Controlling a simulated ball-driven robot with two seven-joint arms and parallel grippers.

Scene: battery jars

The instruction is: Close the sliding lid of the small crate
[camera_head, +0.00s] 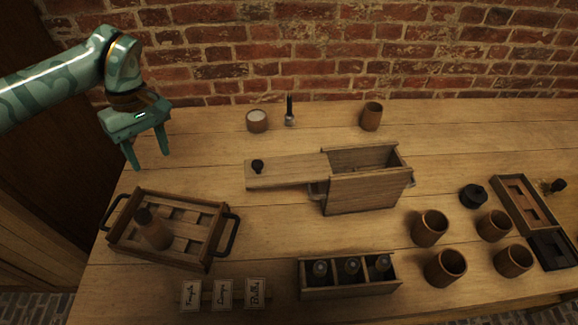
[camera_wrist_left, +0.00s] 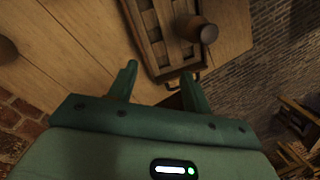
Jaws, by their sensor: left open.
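The small wooden crate (camera_head: 362,193) stands near the middle of the table in the head view. Its sliding lid (camera_head: 290,172) sticks far out to the left, leaving the crate's top open. A dark round knob (camera_head: 257,166) sits near the lid's left end. My left gripper (camera_head: 148,161) is open and empty over the table's left end, well left of the lid and behind the handled tray. Its two fingers also show in the left wrist view (camera_wrist_left: 160,82), with nothing between them. My right gripper is not in view.
A handled tray (camera_head: 120,238) holding a bottle (camera_head: 152,229) stands front left. A bottle box (camera_head: 348,288) and several labelled cards (camera_head: 222,294) lie at the front. Several brown cups (camera_head: 430,228) stand right. A white-filled bowl (camera_head: 257,121) and a cup (camera_head: 371,116) stand behind.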

